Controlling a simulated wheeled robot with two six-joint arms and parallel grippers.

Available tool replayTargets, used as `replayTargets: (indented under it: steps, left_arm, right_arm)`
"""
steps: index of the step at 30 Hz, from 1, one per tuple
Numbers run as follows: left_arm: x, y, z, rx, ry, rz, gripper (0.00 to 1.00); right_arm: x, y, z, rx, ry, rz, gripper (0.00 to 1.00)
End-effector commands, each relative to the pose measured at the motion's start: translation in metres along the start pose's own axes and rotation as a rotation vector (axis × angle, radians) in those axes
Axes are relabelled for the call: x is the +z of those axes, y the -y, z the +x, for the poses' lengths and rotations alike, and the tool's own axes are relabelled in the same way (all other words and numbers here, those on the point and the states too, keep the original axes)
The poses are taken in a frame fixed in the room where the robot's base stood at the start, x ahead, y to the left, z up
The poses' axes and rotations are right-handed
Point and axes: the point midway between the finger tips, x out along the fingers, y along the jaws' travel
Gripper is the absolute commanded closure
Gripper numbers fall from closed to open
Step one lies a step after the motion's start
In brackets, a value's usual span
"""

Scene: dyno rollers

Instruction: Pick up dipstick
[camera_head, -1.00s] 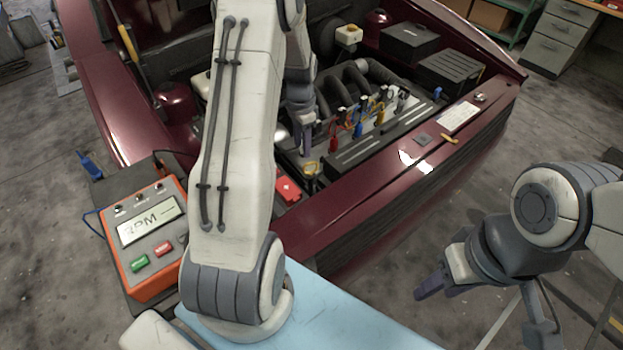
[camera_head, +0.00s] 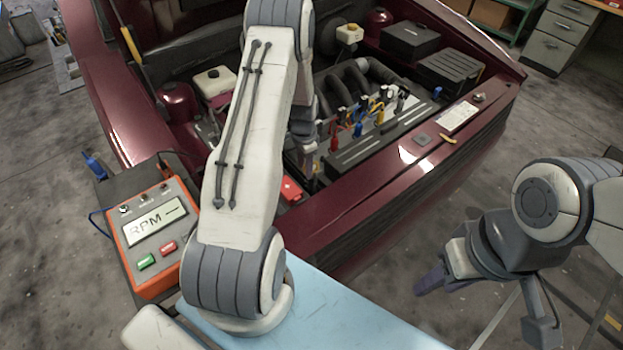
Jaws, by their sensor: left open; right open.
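My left arm reaches over the engine bay of the dark red car (camera_head: 400,195). Its gripper (camera_head: 312,165) points down between the engine and the front edge of the bay, partly covered by my own arm. Its jaws are open. The dipstick's yellow handle is not clearly visible now; the gripper covers the spot where a yellow ring shows earlier. My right gripper (camera_head: 430,281) is open and empty, in front of the car and above the floor at the right.
The engine (camera_head: 365,140) carries red, blue and yellow plug leads. A red cap (camera_head: 291,189) is near the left gripper. An orange RPM meter (camera_head: 157,238) stands at the left. A light blue surface (camera_head: 330,315) lies in front. The floor between the car and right arm is clear.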

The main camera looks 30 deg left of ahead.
Motion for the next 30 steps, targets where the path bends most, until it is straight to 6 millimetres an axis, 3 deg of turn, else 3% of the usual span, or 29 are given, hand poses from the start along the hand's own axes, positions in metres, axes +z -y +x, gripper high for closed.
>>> replayTargets:
  steps: [2, 5, 6, 30]
  left_arm:
    - [0.0001, 0.0001, -0.0001, 0.000, 0.000, 0.000, 0.57]
    - [0.0002, 0.0000, -0.0002, 0.000, 0.000, 0.000, 0.95]
    - [0.0002, 0.0000, -0.0003, 0.000, 0.000, -0.001, 1.00]
    - [0.0004, 0.0006, -0.0007, -0.001, 0.000, -0.001, 1.00]
  right_arm:
    - [0.0000, 0.0000, 0.0002, 0.000, 0.000, 0.000, 0.54]
    - [0.0000, 0.0000, 0.0002, 0.000, 0.000, 0.000, 0.54]
    - [0.0000, 0.0000, 0.0002, 0.000, 0.000, 0.000, 0.54]
    - [0.0000, 0.0000, 0.0002, 0.000, 0.000, 0.000, 0.54]
